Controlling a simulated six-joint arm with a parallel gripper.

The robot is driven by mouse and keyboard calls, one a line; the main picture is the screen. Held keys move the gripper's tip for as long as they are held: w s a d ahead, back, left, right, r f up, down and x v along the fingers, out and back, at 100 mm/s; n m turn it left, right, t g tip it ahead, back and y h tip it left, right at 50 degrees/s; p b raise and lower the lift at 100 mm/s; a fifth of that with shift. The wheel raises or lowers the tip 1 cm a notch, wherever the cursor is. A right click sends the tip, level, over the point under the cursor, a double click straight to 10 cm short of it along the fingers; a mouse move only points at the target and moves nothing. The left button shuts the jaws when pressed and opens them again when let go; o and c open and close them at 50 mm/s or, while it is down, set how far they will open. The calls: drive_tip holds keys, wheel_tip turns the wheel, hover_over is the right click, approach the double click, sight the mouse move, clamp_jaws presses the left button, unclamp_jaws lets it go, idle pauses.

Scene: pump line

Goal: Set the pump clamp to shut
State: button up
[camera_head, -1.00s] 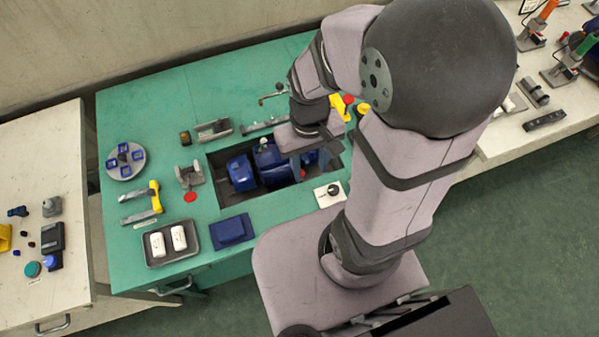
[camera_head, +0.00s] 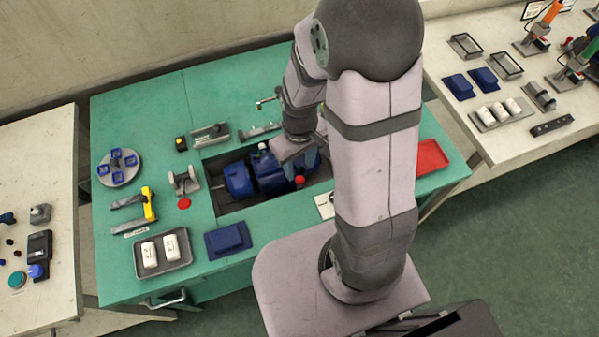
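The blue pump (camera_head: 268,172) lies in the dark recess of the green bench, partly under my arm. A small red-tipped part (camera_head: 300,181), perhaps the pump clamp's handle, shows at the pump's right end; I cannot tell whether the clamp is open or shut. My gripper (camera_head: 290,152) is over the back right part of the pump, close to the red tip. Its fingers are small and partly hidden, so its opening and any contact are unclear.
Left of the recess stand a grey bracket (camera_head: 185,182), a yellow-handled tool (camera_head: 149,203) and a round plate with blue parts (camera_head: 103,178). A tray (camera_head: 143,270) with white pieces and a blue block (camera_head: 228,239) are in front. A red tray (camera_head: 433,157) is at right.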

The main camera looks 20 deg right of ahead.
sight(299, 177)
drive_tip(key=shift+f, duration=2.45)
